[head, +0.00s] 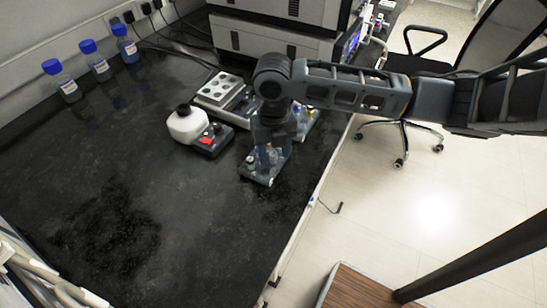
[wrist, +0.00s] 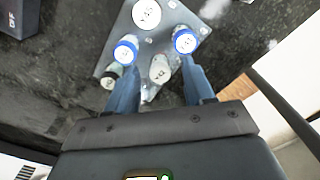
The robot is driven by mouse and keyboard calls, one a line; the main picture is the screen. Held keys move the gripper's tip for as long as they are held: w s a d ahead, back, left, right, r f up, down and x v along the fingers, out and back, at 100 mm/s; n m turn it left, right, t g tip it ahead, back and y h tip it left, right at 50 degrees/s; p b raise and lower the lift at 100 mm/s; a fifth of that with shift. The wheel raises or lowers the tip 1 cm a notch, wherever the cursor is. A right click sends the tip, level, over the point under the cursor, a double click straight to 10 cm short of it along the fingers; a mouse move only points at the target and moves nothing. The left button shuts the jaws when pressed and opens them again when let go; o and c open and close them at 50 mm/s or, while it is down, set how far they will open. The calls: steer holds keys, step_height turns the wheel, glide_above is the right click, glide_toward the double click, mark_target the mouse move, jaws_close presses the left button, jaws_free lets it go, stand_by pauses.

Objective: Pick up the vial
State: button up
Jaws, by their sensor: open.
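In the wrist view, several small capped vials stand on a grey rack (wrist: 105,62). Two have blue caps, one on the left (wrist: 126,50) and one on the right (wrist: 185,41). A pale-capped vial (wrist: 159,70) appears between the fingers of my gripper (wrist: 160,66), and another pale vial (wrist: 110,79) is outside the left finger. The gripper is open, its two blue fingers apart; I cannot tell whether they touch any vial. In the head view my gripper (head: 268,157) points down over a small rack (head: 262,179) near the bench edge, and the arm hides part of it. Which vial the task means is unclear.
A white bottle with a dark cap (head: 187,124) stands left of the gripper, beside a dark device with a red patch (head: 207,141). A grey block with round wells (head: 218,88) is behind. Blue-capped bottles (head: 100,66) line the wall. The left bench is clear.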

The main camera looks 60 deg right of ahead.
mark_target(274, 153)
jaws_close()
stand_by(0.3)
steer(key=shift+r, duration=0.1)
steer(key=shift+r, duration=0.5)
step_height(274, 153, up, 2)
steer(key=shift+r, duration=0.25)
steer(key=d+r+b, duration=0.2)
steer(key=d+r, duration=0.5)
steer(key=d, duration=0.4)
steer(key=shift+s+d+r, duration=0.2)
steer(key=shift+s+d, duration=0.15)
steer(key=shift+s, duration=0.1)
